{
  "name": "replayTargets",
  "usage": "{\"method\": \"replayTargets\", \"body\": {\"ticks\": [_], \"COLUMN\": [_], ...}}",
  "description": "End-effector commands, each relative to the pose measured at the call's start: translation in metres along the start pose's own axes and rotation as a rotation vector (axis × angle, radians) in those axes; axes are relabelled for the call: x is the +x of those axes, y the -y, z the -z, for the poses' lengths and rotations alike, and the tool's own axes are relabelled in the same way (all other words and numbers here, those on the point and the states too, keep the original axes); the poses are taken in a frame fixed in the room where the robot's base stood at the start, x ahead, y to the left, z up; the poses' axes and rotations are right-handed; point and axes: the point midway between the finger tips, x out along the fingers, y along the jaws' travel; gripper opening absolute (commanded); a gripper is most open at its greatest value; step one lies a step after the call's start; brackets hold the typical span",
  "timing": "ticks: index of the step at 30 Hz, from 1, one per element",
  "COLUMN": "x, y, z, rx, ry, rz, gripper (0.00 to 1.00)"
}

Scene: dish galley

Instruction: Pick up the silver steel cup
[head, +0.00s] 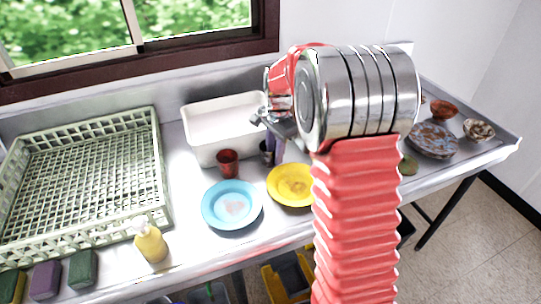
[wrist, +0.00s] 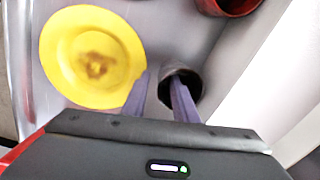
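A small dark grey, metallic-looking cup (wrist: 193,79), which I take to be the silver steel cup, stands upright on the steel counter. Its mouth faces the camera in the wrist view. In the head view the cup (head: 265,147) is partly hidden by my gripper (head: 274,155). My gripper (wrist: 160,77) points down with its two purple fingers apart. The left finger is outside the cup, beside its rim. The right finger overlaps the cup's mouth; I cannot tell whether it is inside or above. A gap shows between the left finger and the cup.
A yellow plate (wrist: 62,60) lies beside the left finger. A red cup (head: 228,163) and a blue plate (head: 231,205) are close by. A white basin (head: 199,149) stands behind. A dish rack (head: 160,165) and a yellow bottle (head: 151,244) are at the left.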

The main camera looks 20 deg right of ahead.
Motion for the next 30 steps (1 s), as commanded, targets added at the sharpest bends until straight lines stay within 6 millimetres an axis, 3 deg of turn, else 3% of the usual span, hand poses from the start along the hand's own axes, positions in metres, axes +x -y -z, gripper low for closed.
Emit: {"method": "replayTargets", "body": {"ticks": [9, 20, 30], "x": [-0.0004, -0.0004, -0.0004], "y": [0.0002, 0.0002, 0.0002], "z": [-0.0001, -0.0001, -0.0001], "rx": [0.000, 0.000, 0.000], "ry": [0.000, 0.000, 0.000], "rz": [0.000, 0.000, 0.000], "gripper": [0.25, 0.00, 0.00]}}
